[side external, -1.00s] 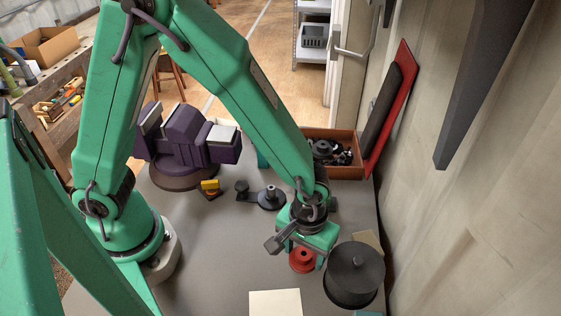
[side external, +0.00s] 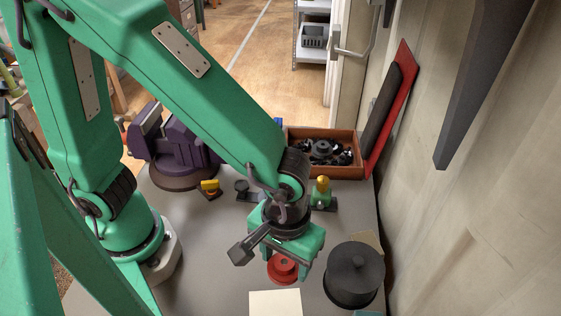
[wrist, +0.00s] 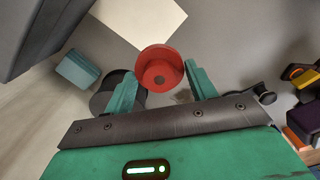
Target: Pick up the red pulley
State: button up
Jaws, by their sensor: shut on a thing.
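The red pulley (side external: 283,268) is a round flanged wheel held between the fingers of my gripper (side external: 294,262).
A black lidded drum (side external: 353,275) stands close to the right. A pale square sheet (side external: 275,303) lies in front. A wooden box (side external: 345,170) of dark parts, a green-and-yellow piece (side external: 322,193), a yellow-and-black piece (side external: 210,188) and a purple vise (side external: 182,150) stand behind.

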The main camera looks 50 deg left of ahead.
aim_at(277, 275)
jog(key=shift+s+d+r, duration=0.25)
jog(key=shift+s+r, duration=0.15)
jog(key=shift+s, duration=0.2)
jog(key=shift+s+d+r, duration=0.2)
jog(key=shift+s+r, duration=0.15)
jog(key=shift+s, duration=0.2)
jog(key=shift+s+d+r, duration=0.25)
jog(key=shift+s+r, duration=0.15)
jog(key=shift+s, duration=0.2)
jog(key=shift+w, duration=0.1)
jog(key=shift+w+a, duration=0.35)
jog(key=shift+w, duration=0.15)
jog(key=w+a+n, duration=0.3)
jog(key=w+a, duration=0.4)
jog(key=a, duration=0.3)
jog(key=w+a+f+n, duration=0.1)
jog(key=w+a+n, duration=0.2)
jog(key=w+a, duration=0.4)
jog(key=a, duration=0.4)
jog(key=shift+w+a, duration=0.2)
jog(key=shift+w, duration=0.05)
jog(key=shift+f, duration=0.2)
jog(key=shift+f, duration=1.95)
jog(key=shift+f, duration=1.25)
